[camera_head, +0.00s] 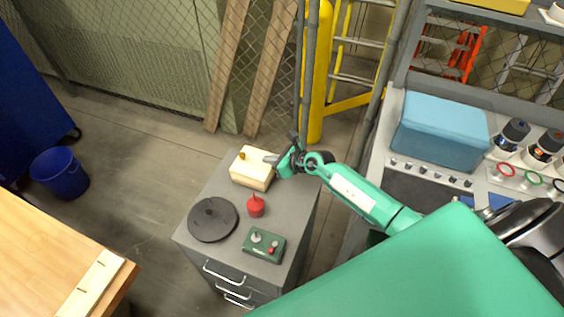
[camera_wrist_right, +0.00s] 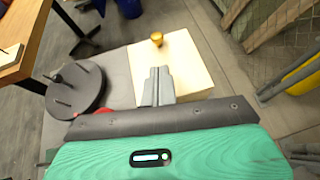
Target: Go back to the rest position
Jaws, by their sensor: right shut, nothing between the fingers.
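My right gripper (camera_head: 272,159) is shut and empty. In the head view it is at the right edge of a cream box with a small brass knob (camera_head: 252,168), which stands on a grey drawer cabinet (camera_head: 219,188). In the right wrist view the shut fingers (camera_wrist_right: 157,78) are in front of the cream box (camera_wrist_right: 190,62); I cannot tell whether they touch it. My right arm (camera_head: 350,190) reaches in from the right. My left gripper is not in view.
The cabinet top also holds a black disc (camera_head: 212,220), a red bulb-shaped piece (camera_head: 256,207) and a green control box (camera_head: 262,246). A wooden table (camera_head: 40,250) is at the left, a blue bin (camera_head: 60,175) behind it. A counter with a blue case (camera_head: 440,130) is right.

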